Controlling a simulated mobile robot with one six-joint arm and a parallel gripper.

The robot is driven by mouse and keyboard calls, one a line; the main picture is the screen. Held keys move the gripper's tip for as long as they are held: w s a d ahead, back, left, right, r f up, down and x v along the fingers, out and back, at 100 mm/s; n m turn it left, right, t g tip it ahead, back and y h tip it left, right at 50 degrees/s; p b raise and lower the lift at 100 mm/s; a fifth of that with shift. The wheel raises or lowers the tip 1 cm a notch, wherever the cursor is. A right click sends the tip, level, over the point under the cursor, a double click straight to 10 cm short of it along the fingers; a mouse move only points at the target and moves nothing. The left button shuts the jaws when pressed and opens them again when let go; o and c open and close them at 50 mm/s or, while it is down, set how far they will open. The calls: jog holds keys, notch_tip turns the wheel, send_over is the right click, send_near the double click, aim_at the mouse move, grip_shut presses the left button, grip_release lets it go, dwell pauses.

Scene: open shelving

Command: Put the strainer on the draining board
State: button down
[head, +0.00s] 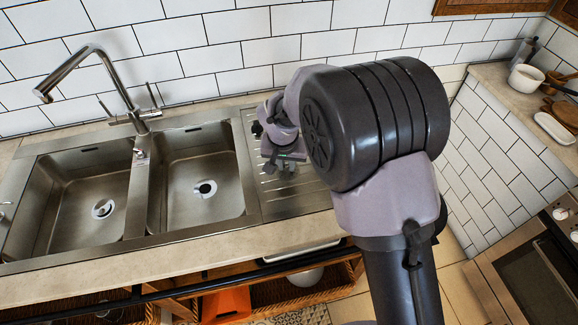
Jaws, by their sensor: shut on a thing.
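The ribbed steel draining board (292,205) lies to the right of the two sink bowls. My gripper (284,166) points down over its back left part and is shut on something. What it holds is too small and too hidden behind the gripper and arm to make out. I cannot pick out the strainer clearly anywhere in the head view. I cannot tell whether the held thing touches the board. My arm covers the right part of the board.
A left sink bowl (60,205) and a right sink bowl (222,205) have round drain fittings. A tall tap (130,112) stands behind them. The tiled wall (220,55) is close behind the board. A white bowl (525,78) stands on the right counter.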

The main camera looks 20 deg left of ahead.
aim_at(287, 166)
jog(key=shift+w+f, duration=0.25)
jog(key=shift+w, duration=0.2)
jog(key=shift+f+b, duration=0.9)
jog(key=shift+f, duration=0.8)
jog(key=c, duration=1.4)
grip_release()
jog(key=shift+o, duration=0.2)
